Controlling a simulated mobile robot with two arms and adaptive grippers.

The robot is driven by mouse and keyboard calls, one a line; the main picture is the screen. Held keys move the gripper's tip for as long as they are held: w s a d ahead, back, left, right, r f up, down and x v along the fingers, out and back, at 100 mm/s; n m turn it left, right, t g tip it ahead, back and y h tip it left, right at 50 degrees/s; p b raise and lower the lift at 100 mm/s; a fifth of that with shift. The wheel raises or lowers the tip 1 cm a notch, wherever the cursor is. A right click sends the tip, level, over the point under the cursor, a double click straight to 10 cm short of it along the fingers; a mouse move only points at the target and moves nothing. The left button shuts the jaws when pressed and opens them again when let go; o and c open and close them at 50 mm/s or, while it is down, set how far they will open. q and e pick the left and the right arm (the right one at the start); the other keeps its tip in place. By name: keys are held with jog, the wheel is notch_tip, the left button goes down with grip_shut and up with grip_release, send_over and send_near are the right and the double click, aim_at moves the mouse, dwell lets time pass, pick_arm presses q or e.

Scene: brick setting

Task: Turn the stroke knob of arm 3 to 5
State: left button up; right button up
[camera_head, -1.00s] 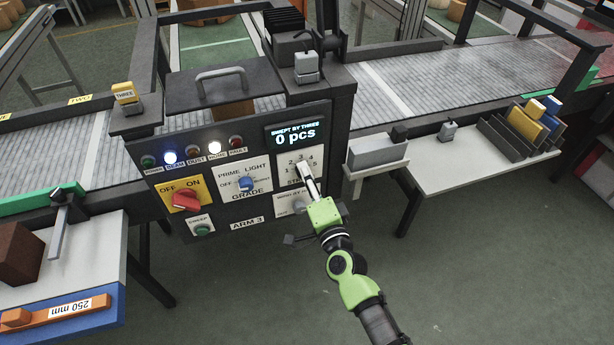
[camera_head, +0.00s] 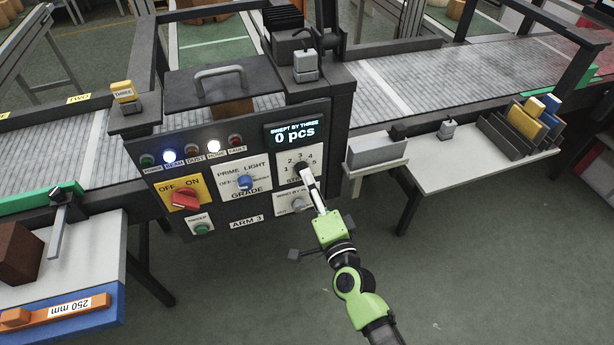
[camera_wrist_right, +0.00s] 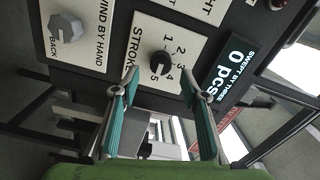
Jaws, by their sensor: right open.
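The stroke knob (camera_head: 301,167) is a round black dial on a white plate at the right of the arm 3 panel (camera_head: 250,209). It also shows in the right wrist view (camera_wrist_right: 160,62), ringed by the numbers 1 to 5; I cannot tell for sure which number its pointer meets. My right gripper (camera_head: 309,178) is in front of the knob, just below and right of it. In the right wrist view its two teal fingers (camera_wrist_right: 159,84) are spread apart and empty, with the knob beyond the gap between them. My left gripper is not in view.
The panel also holds a red off/on switch (camera_head: 185,199), a blue grade knob (camera_head: 245,182), a green sweep button (camera_head: 202,229) and a grey wind-by-hand knob (camera_wrist_right: 66,28). The display (camera_head: 295,134) reads 0 pcs. A white side table (camera_head: 450,170) stands right; open floor lies in front.

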jog(key=v, duration=0.8)
jog(key=s+d+f+n+g+h, duration=0.1)
jog(key=s+d+f+n+g, duration=0.2)
jog(key=f, duration=0.8)
jog(key=s+d+f+n+g, duration=0.15)
jog(key=s+f, duration=0.35)
jog(key=f, duration=0.6)
jog(key=s+d+f+n+g+h, duration=0.1)
jog(key=s+d+f+n+g, duration=0.2)
jog(key=f, duration=0.8)
jog(key=s+d+f+n+g+h, duration=0.1)
jog(key=s+d+f+n+g, duration=0.1)
jog(key=s+f, duration=0.4)
jog(key=s+d+f+n+g+h, duration=0.1)
jog(key=s+d+f, duration=0.4)
jog(key=s, duration=0.9)
jog(key=s+d+f+n+g+h, duration=0.1)
jog(key=s+d+f+n+g, duration=0.2)
jog(key=s, duration=0.7)
notch_tip(320, 180, down, 4)
jog(key=d+g, duration=0.2)
jog(key=shift+s+r+g+h, duration=0.2)
jog(key=shift+s+g+h, duration=0.1)
jog(key=shift+s+g, duration=0.05)
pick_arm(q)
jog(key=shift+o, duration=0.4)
pick_arm(e)
jog(key=shift+n, duration=0.25)
